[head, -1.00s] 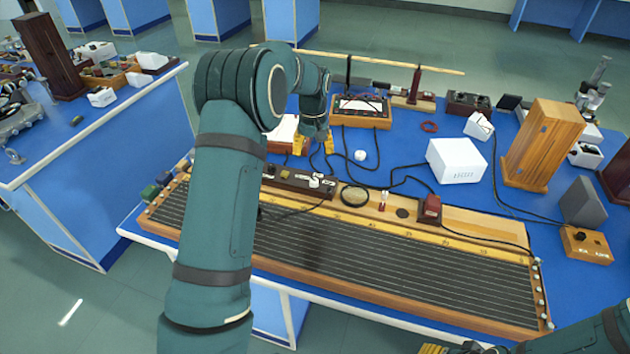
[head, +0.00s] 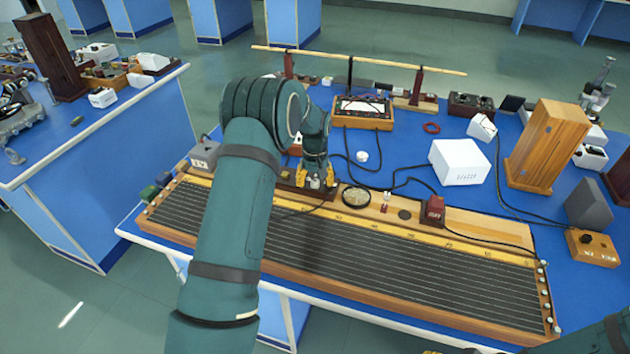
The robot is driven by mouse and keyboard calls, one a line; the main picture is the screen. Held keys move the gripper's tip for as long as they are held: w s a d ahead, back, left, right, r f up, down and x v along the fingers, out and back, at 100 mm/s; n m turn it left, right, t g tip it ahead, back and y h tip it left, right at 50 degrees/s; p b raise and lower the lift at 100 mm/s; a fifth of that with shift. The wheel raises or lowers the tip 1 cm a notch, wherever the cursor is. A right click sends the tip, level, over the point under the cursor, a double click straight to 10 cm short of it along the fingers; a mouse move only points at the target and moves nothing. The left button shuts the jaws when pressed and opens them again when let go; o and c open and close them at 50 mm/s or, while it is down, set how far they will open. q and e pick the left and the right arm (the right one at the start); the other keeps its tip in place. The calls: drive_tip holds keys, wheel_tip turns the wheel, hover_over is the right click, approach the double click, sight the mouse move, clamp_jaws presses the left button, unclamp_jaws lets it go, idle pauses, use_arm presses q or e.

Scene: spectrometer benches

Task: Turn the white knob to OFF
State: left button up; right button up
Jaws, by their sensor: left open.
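The white knob (head: 315,184) is on a dark, low switch box (head: 288,187) along the back edge of the long slatted wooden instrument. In the head view my left gripper (head: 315,179) points down at this box. Its yellow fingers are open, one on each side of the knob. I cannot tell whether they touch it. The gripper hides part of the box, and the OFF marking cannot be read. Only a sliver of my right gripper shows at the bottom edge, so its fingers cannot be judged.
A round magnifier (head: 356,196) and a small red block (head: 433,209) are right of the box. A white box (head: 459,162) and a wooden cabinet (head: 546,145) stand farther right. Black cables cross the blue table behind the gripper. A wooden rail (head: 350,58) spans the back.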

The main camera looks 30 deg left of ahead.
use_arm(q)
clamp_jaws()
drive_tip(key=shift+m, duration=0.3)
drive_tip(key=m, duration=0.5)
drive_tip(key=shift+m, duration=0.3)
drive_tip(key=m, duration=0.5)
drive_tip(key=shift+p, duration=0.3)
drive_tip(key=shift+m, duration=0.4)
unclamp_jaws()
